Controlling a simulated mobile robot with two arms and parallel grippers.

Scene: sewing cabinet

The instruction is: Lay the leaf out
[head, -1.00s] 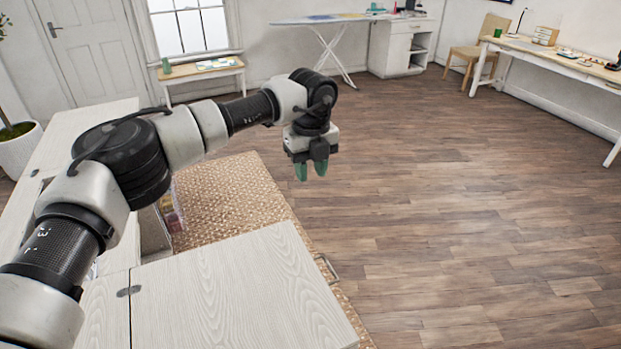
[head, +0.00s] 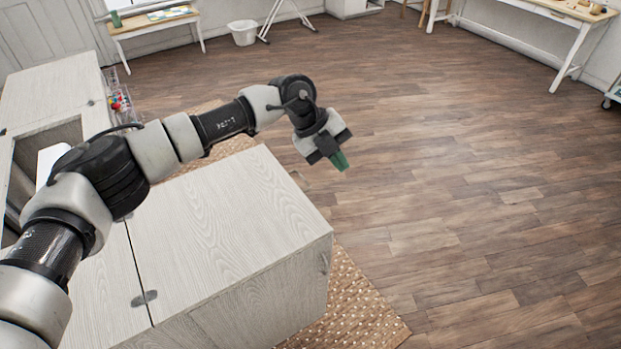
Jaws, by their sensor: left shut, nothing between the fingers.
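The sewing cabinet (head: 265,300) is pale wood-grained and stands at the lower left. A broad flat panel, apparently the leaf (head: 215,225), lies level on its right part. A grey hinge (head: 143,298) joins it to a narrower panel (head: 95,310) on the left. My left arm hides part of the cabinet. My right gripper is out of view.
A woven rug (head: 360,305) lies under the cabinet. An open recess with a white object (head: 50,160) shows behind my arm. Small coloured items (head: 120,103) sit by the cabinet's far section. The wooden floor (head: 470,180) to the right is clear.

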